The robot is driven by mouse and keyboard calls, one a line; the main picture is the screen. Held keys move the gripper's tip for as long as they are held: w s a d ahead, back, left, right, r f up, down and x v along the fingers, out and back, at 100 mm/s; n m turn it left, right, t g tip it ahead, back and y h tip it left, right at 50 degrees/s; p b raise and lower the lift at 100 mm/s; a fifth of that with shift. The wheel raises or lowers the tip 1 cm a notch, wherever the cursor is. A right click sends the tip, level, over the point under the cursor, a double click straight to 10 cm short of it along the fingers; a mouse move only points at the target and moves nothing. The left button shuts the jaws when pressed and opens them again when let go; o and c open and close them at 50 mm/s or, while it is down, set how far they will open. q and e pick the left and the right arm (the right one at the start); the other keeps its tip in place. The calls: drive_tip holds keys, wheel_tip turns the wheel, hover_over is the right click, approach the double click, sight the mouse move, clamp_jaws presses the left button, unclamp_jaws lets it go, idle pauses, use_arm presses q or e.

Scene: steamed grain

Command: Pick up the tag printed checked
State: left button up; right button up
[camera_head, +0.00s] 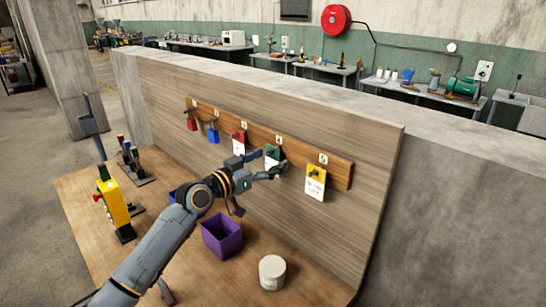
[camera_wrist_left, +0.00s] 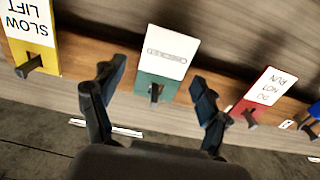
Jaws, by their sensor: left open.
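The tag printed CHECKED is white with a green top and hangs on a hook of the wooden rail; it shows upside down in the left wrist view (camera_wrist_left: 167,55). In the head view its green part (camera_head: 272,152) is partly hidden by my left gripper (camera_head: 267,163). The left gripper is open, with one finger on each side of the checked tag in the wrist view (camera_wrist_left: 158,76). No grip on the tag shows. My right gripper is not in view.
A yellow SLOW LIFT tag (camera_head: 315,183) and a red DO NOT RUN tag (camera_wrist_left: 266,88) hang on either side. Red (camera_head: 191,123) and blue (camera_head: 212,135) padlocks hang further left. A purple bin (camera_head: 222,238) and white jar (camera_head: 272,272) stand on the bench below.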

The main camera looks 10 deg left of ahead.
use_arm(q)
drive_tip(key=shift+w+d, duration=0.1)
drive_tip(key=shift+w, duration=0.1)
drive_tip(key=shift+s, duration=0.1)
drive_tip(key=shift+c, duration=1.1)
drive_tip(key=c, duration=0.7)
